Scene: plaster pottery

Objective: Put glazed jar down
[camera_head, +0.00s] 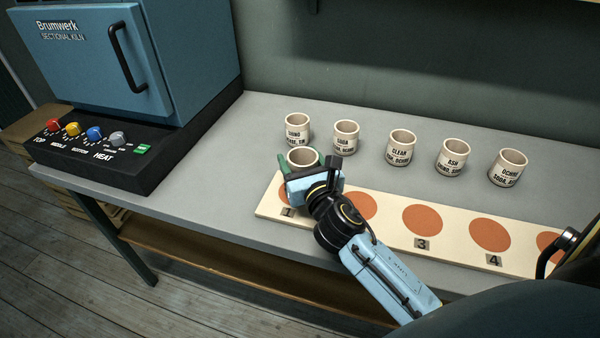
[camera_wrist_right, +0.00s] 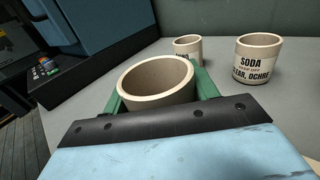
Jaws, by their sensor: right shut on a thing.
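My right gripper (camera_head: 301,170) is shut on a cream jar (camera_head: 303,155) with an open top, the glazed jar. The jar is over the left end of the cream board (camera_head: 388,226), at the orange spot (camera_head: 284,190) marked 1. The gripper hides its lower part, so I cannot tell whether it touches the board. In the right wrist view the jar (camera_wrist_right: 158,80) sits between the green fingers (camera_wrist_right: 160,92), its mouth slightly tilted in the picture. Its label is hidden. My left gripper is not in view.
Several labelled jars stand in a row behind, including the SODA jar (camera_head: 345,137) and the CLEAR jar (camera_head: 400,147). A leftmost jar (camera_head: 297,127) stands close behind the held jar. A blue kiln (camera_head: 185,60) stands left. Orange spots (camera_head: 422,220) along the board are bare.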

